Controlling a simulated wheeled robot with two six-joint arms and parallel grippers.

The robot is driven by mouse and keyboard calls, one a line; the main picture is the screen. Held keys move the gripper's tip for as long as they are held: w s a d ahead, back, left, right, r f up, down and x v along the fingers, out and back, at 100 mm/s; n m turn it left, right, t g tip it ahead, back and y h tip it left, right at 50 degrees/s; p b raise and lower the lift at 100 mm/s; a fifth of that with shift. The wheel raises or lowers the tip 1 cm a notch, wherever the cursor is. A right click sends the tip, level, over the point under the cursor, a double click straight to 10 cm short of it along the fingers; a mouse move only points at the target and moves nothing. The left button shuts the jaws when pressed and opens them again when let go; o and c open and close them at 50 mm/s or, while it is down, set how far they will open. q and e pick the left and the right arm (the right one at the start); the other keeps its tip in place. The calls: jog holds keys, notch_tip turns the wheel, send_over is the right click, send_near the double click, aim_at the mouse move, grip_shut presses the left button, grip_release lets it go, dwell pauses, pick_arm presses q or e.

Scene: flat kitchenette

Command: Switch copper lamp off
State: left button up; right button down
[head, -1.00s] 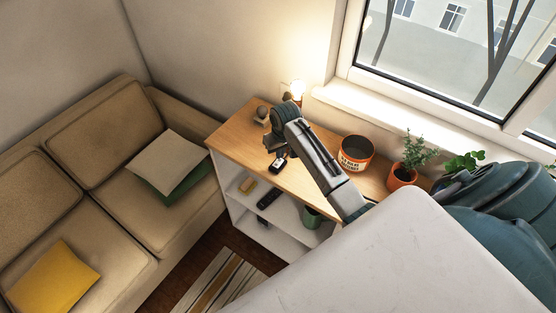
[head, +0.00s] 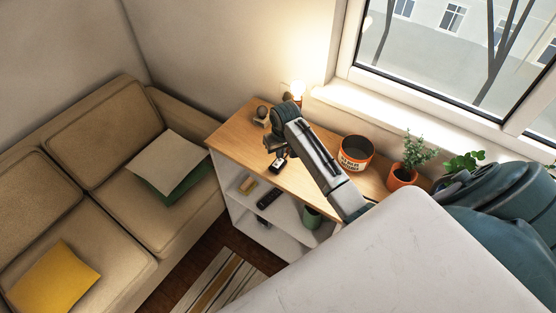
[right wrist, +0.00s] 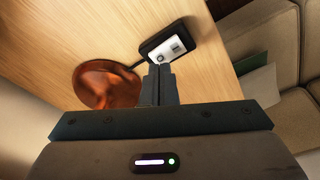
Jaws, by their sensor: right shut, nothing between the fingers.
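The copper lamp's bulb (head: 298,88) glows at the back of the wooden shelf top, and light spreads on the wall behind it. Its round copper base (right wrist: 108,84) shows in the right wrist view; my arm hides most of the lamp in the head view. A dark cord runs from the base to a small black switch box (head: 278,166) with a pale face, which also shows in the right wrist view (right wrist: 163,50). My right gripper (right wrist: 158,84) is shut and empty, its fingertips close to the switch box's near edge; I cannot tell if they touch. My left gripper is not in view.
A small round ornament (head: 262,112) stands at the far left of the wooden top (head: 233,128). An orange-banded pot (head: 355,153) and a potted plant (head: 403,175) stand to the right of my arm. A sofa (head: 110,160) is at the left.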

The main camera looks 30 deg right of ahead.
aim_at(280, 160)
jog(key=shift+f, duration=0.85)
dwell(0.5)
jog(key=shift+r+p, duration=0.55)
jog(key=shift+r, duration=3)
